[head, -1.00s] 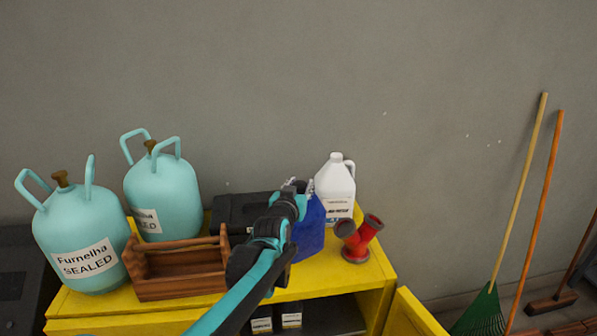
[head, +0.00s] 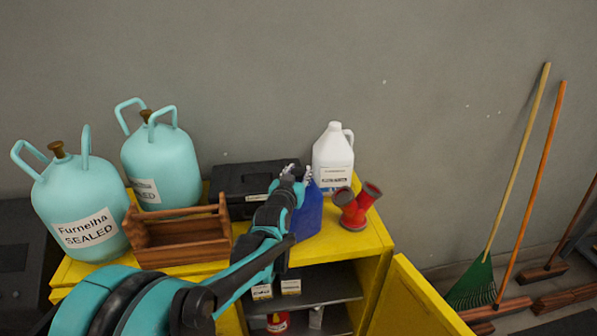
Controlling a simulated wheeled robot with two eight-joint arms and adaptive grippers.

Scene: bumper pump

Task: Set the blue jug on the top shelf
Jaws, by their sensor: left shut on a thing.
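The blue jug (head: 310,214) stands on the yellow cabinet's top (head: 352,245), between the black case and the red pipe fitting. My left arm reaches over the cabinet from the lower left. My left gripper (head: 296,176) is at the top of the jug and shut on it. The gripper and wrist hide the jug's upper left part and handle. The jug looks upright; I cannot tell if its base touches the surface. My right gripper is not in view.
A white jug (head: 333,158) stands behind, a red pipe fitting (head: 355,208) at right. A black case (head: 243,183), wooden toolbox (head: 178,238) and two teal tanks (head: 80,205) (head: 163,165) fill the left. The yellow door (head: 410,300) is open; shelves inside hold small boxes.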

